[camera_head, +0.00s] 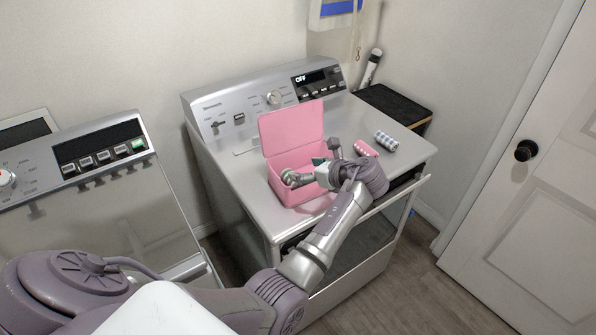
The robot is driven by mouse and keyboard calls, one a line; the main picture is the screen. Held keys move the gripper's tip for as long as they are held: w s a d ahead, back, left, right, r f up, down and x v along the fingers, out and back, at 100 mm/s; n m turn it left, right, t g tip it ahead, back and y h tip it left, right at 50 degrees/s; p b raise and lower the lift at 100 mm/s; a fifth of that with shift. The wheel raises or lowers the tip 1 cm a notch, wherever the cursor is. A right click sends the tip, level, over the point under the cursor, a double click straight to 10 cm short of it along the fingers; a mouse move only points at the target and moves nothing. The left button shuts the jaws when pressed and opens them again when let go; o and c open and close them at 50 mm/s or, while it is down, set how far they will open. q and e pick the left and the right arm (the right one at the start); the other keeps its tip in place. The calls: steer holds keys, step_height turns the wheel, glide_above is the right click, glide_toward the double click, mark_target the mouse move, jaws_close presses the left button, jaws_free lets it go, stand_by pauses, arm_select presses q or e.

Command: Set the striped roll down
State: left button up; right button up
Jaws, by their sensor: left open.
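A pink box (305,195) with its lid (292,127) raised stands on the machine's top. My left gripper (314,165) is open at the box's opening, one finger over the left side and the other towards the right. A dark green thing (319,160) shows between the fingers; it is too small to tell what it is or whether it is touched. A blue-and-white patterned roll (386,141) lies on the machine's top, right of the box. A pink roll-like thing (365,148) lies beside it, partly behind my wrist. I cannot tell clearly which is striped. My right gripper is not in view.
The box stands on a grey appliance (245,165) with a raised control panel (265,97) behind. Its front door looks open below my arm. A second appliance (95,215) stands left. A black-topped stand (395,103) and a white door (540,160) are right. The back right of the top is clear.

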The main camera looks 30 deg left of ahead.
arm_select(q)
steer(key=b+v, duration=0.1)
steer(key=v, duration=0.7)
steer(key=shift+a+f, duration=0.1)
